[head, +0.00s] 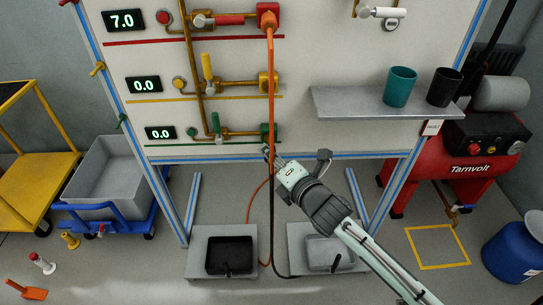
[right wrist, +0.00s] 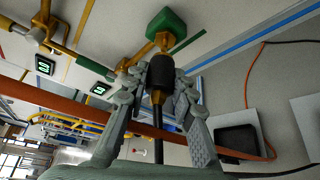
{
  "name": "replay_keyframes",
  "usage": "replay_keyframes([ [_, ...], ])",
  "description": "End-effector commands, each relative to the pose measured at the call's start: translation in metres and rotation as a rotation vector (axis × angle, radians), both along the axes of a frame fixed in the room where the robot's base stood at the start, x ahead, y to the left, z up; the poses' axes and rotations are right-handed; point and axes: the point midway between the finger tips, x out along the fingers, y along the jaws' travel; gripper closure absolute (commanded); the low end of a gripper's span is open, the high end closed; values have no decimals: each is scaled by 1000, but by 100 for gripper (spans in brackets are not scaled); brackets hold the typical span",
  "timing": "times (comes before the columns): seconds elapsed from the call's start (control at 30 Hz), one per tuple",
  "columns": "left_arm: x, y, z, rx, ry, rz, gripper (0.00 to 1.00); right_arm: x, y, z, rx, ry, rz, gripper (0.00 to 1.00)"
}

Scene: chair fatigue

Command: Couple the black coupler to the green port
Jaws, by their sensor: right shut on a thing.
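The green port (head: 268,132) is the lowest port on the wall panel. In the right wrist view, the green port (right wrist: 166,24) is a green block with a brass nipple facing the gripper. My right gripper (head: 268,153) is just below the port in the head view. In the right wrist view, my right gripper (right wrist: 160,88) is shut around the black coupler (right wrist: 160,72), which lines up with the nipple. Their ends look very close; I cannot tell whether they touch. The black hose (head: 272,215) hangs below the gripper. My left gripper is out of view.
An orange hose (head: 271,90) hangs from the red port (head: 267,16) past the green port, close to my gripper. A shelf (head: 350,101) with a teal cup (head: 399,87) and a black cup (head: 444,88) juts out at right. Two bins (head: 229,255) (head: 330,252) stand below.

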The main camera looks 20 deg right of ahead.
Motion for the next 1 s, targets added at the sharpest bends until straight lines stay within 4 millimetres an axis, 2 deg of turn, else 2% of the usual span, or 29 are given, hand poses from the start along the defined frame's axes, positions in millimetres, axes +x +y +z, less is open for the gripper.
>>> replay_keyframes([
  [0.27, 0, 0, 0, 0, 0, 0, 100, 1, 0, 0, -1, -1, 1, 100],
  [1.0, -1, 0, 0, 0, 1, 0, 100, 18, -5, 0, -2, -1, 1, 100],
])
